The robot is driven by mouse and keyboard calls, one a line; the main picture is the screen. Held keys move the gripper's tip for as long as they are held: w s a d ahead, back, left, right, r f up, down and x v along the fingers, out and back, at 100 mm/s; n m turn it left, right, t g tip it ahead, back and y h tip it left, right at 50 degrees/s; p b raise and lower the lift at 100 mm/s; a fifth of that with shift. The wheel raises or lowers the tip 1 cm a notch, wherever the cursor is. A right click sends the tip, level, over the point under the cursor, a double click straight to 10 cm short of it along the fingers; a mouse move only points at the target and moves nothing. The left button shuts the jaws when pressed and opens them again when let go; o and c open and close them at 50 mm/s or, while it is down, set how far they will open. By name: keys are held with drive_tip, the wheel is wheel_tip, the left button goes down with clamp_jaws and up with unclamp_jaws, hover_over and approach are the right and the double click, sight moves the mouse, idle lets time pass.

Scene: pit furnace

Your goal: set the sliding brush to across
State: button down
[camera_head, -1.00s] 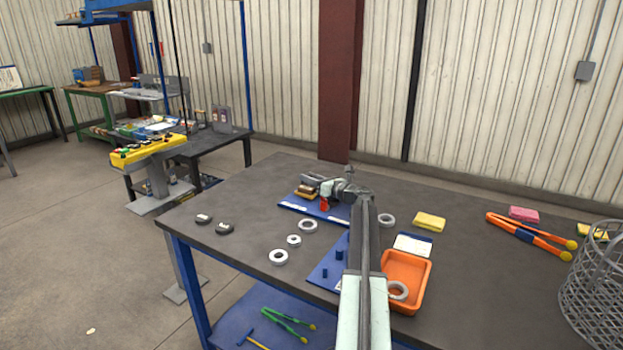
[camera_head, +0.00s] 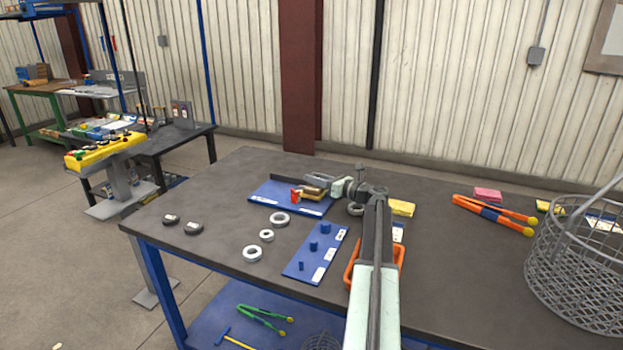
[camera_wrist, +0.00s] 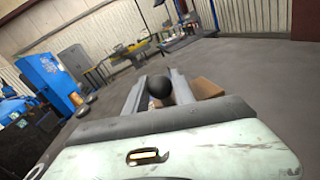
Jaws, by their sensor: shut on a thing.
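The sliding brush (camera_head: 314,193), a brown and yellowish block, is on the right part of a blue board (camera_head: 262,203) on the table. A red piece (camera_head: 296,196) stands just left of it on the same board. My gripper (camera_head: 316,181) reaches in from the right at the brush and partly hides it. In the wrist view, its fingers are shut on a round black knob (camera_wrist: 160,87). A brown block (camera_wrist: 207,88) shows beside the right finger there.
A blue board with pegs (camera_head: 311,257), several grey rings (camera_head: 279,219) and an orange tray (camera_head: 350,277) are nearer the front.

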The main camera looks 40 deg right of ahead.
drive_tip(key=shift+d, duration=0.1)
drive_tip(key=c, duration=1.1)
unclamp_jaws()
drive_tip(key=shift+o, duration=0.2)
drive_tip(key=s, duration=0.2)
drive_tip(key=s+d, duration=0.1)
drive_tip(key=s, duration=0.4)
drive_tip(key=shift+s+d, duration=0.25)
drive_tip(key=shift+s, duration=0.1)
